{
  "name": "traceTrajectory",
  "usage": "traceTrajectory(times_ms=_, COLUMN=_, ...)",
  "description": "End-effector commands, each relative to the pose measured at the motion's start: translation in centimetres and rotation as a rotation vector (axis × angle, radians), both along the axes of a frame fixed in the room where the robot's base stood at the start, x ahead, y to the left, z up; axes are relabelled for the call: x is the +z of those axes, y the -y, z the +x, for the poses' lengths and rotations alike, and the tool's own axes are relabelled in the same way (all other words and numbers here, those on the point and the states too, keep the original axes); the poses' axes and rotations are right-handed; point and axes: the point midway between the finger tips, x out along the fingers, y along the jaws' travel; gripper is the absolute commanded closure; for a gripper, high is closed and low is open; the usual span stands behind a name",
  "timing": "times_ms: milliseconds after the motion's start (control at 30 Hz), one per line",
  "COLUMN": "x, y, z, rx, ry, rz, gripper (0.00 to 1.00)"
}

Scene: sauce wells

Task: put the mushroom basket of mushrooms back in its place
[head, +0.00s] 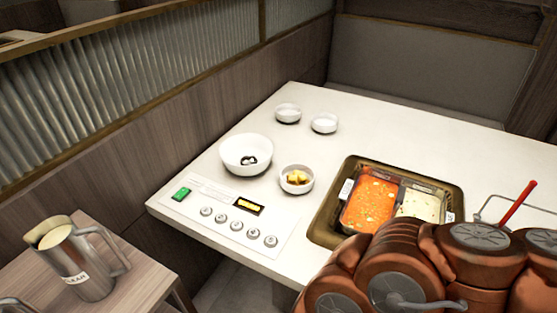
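A wire piece with a red handle (517,202) shows at the right edge of the head view, just right of the pot. It may be a basket; its lower part is hidden behind my arm, and I cannot see any mushrooms in it. A sunken pot (331,212) in the table has a red broth section (370,203) and a pale broth section (418,204). My arm's links fill the bottom right and cover the pot's near right corner. My gripper does not show, so I cannot tell what it holds.
A large white bowl (234,166) with a few dark pieces and a small bowl (297,187) of yellow pieces stand left of the pot. Two small bowls (288,114) (324,124) stand behind. A control panel (238,219) lies in front. A metal pitcher (82,262) stands on a side table.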

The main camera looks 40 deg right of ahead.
Motion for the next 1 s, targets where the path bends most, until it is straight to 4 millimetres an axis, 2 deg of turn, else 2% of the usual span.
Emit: traceTrajectory(times_ms=1000, x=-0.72, y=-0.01, z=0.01, rx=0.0, ry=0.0, rz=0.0, gripper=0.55)
